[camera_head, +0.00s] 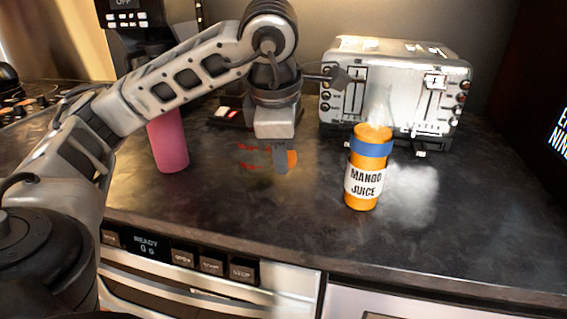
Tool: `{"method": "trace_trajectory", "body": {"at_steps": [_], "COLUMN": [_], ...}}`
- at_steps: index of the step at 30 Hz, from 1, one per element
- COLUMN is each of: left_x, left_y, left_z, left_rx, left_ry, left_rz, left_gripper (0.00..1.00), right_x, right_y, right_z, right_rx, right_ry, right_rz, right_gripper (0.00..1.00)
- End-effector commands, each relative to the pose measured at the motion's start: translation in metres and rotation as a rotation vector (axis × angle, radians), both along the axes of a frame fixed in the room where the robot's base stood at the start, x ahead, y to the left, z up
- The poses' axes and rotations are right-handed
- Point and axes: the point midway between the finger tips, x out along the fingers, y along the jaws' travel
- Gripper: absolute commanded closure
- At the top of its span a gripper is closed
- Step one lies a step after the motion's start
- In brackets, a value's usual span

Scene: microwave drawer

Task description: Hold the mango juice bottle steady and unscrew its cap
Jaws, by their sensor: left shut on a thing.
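The mango juice bottle (363,181) stands upright on the dark counter, right of centre. It is orange with a blue band and a white label, and a pale, see-through tapered shape shows above its orange top. My left gripper (281,160) points down over the counter to the left of the bottle, apart from it. It is shut on a small orange piece (292,158) that looks like a cap, mostly hidden by the fingers. No separate cap can be made out clearly on the bottle. My right gripper is not in view.
A silver toaster (400,90) stands behind the bottle. A pink cylinder (168,143) stands at the left, partly behind my left arm. A dark machine (128,22) is at the back left. The counter's front edge runs above an appliance panel (180,256). The counter's right side is clear.

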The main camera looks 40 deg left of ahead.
Motion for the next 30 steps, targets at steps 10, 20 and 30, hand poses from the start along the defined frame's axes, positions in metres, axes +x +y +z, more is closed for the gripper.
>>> {"method": "trace_trajectory", "body": {"at_steps": [10, 20, 30], "left_x": [0.007, 0.008, 0.008], "left_y": [0.004, 0.004, 0.004], "left_z": [-0.014, -0.024, -0.032], "left_rx": [-0.142, -0.142, -0.142], "left_ry": [0.261, 0.254, 0.254], "left_rz": [0.002, 0.002, 0.002], "left_gripper": [0.95, 0.95, 0.95], "right_x": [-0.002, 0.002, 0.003], "right_y": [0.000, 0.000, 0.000], "right_z": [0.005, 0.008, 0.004], "right_rx": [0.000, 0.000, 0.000], "right_ry": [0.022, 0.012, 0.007], "right_rz": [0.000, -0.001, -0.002], "right_gripper": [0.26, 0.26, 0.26]}}
